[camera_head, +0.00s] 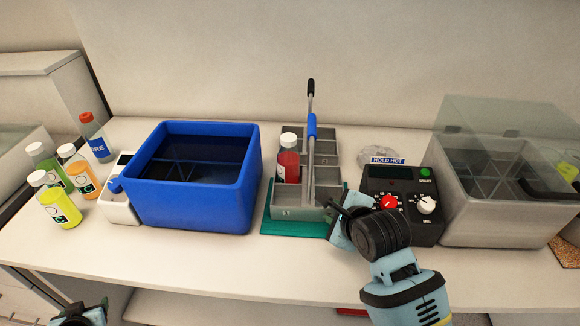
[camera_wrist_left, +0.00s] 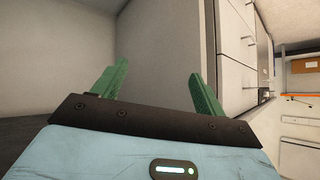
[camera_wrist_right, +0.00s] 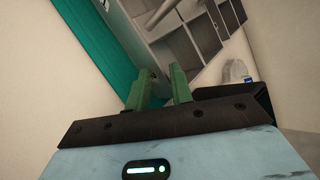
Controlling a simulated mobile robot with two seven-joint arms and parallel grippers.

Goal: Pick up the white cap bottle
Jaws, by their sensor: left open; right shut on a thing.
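A bottle of red liquid with a white cap (camera_head: 288,158) stands upright in a left compartment of the grey divided carrier (camera_head: 325,196). Three more white-capped bottles stand at the table's left: green (camera_head: 47,164), orange (camera_head: 76,169) and yellow (camera_head: 57,203). My right gripper (camera_head: 337,212) is at the carrier's front right corner, shut on the carrier's edge; the exact contact is hard to see. Its green fingers also show in the right wrist view (camera_wrist_right: 157,82), close together. My left gripper (camera_wrist_left: 155,80) is open and empty, low at the left, away from the bottles.
A red-capped bottle (camera_head: 95,138) stands behind the white-capped ones. A blue bin (camera_head: 195,200) stands between them and the carrier, which rests on a green mat (camera_head: 290,228). A black control box (camera_head: 400,185) and a lidded clear-topped tank (camera_head: 480,215) stand at the right.

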